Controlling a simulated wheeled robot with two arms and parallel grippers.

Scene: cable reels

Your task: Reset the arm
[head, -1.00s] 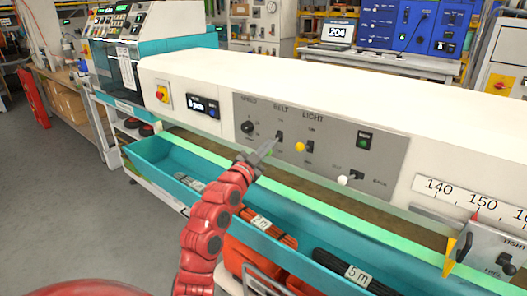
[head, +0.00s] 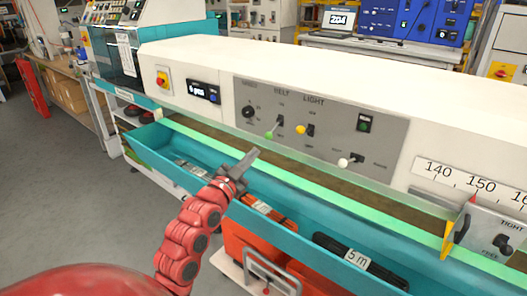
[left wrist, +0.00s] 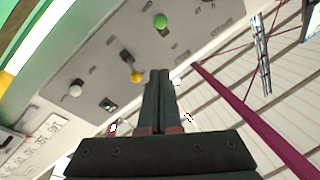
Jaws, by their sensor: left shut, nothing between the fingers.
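My left gripper (head: 243,165) is shut and empty in the head view. It is in front of the machine's grey control panel (head: 345,130), over the teal tray, apart from the switches. In the left wrist view its closed fingers (left wrist: 163,78) point toward the panel's edge. The panel has a green-tipped belt lever (head: 270,134), a yellow-tipped light lever (head: 301,130) and a white-tipped lever (head: 343,162). The same green knob (left wrist: 160,21), yellow knob (left wrist: 137,76) and white knob (left wrist: 75,90) show in the wrist view. My right gripper is not in view.
A teal tray (head: 290,230) with bundled cables, one labelled 5 m (head: 355,262), runs along the machine's front. A clamp block (head: 490,232) stands at the right beside a length scale (head: 478,184). Open grey floor (head: 60,190) lies to the left.

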